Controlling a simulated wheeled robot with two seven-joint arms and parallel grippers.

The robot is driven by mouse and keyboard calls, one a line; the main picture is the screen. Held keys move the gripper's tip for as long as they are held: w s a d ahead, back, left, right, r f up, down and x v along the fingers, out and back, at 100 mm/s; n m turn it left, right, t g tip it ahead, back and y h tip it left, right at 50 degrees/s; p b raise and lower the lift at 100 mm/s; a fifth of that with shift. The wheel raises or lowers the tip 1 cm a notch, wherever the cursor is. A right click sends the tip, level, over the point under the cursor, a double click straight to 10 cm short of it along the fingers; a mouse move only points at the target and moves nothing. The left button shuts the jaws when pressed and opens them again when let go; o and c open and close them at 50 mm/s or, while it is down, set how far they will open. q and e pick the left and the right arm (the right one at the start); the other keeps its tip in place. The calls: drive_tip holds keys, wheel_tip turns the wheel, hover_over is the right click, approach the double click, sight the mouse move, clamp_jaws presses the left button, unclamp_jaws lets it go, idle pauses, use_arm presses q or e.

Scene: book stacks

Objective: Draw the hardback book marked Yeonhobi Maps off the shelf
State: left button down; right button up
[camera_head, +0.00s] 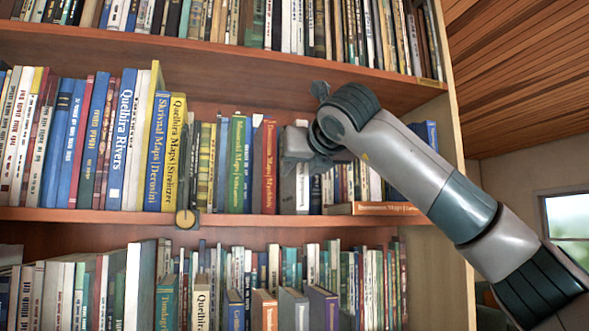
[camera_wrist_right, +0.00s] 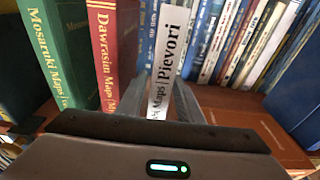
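A book with a white spine (camera_wrist_right: 168,60) stands in the right wrist view; its spine reads "Maps | Pievori", the first word being covered. It may be the Yeonhobi Maps book, but I cannot read that name. My right gripper (camera_head: 303,148) is at the middle shelf, by the grey book right of a red one. In the right wrist view its two dark fingers (camera_wrist_right: 161,95) lie on either side of the white spine, close to it. Whether both press on it is unclear. My left gripper is not in view.
An orange-brown book (camera_head: 378,209) lies flat at right on the middle shelf (camera_head: 240,219). Packed shelves lie above and below. A side panel (camera_head: 452,200) closes the right end.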

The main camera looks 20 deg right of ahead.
clamp_jaws()
drive_tip(key=shift+r, duration=0.55)
idle(0.5)
drive_tip(key=s+b, duration=0.5)
drive_tip(key=s, duration=0.3)
drive_tip(key=shift+s+d+f+b, duration=0.1)
drive_tip(key=shift+s+f+b, duration=0.1)
drive_tip(key=shift+b, duration=0.2)
drive_tip(key=s+b, duration=0.4)
drive_tip(key=s, duration=0.4)
drive_tip(key=shift+s+d+r, duration=0.15)
drive_tip(key=shift+s+r, duration=0.05)
drive_tip(key=shift+s, duration=0.1)
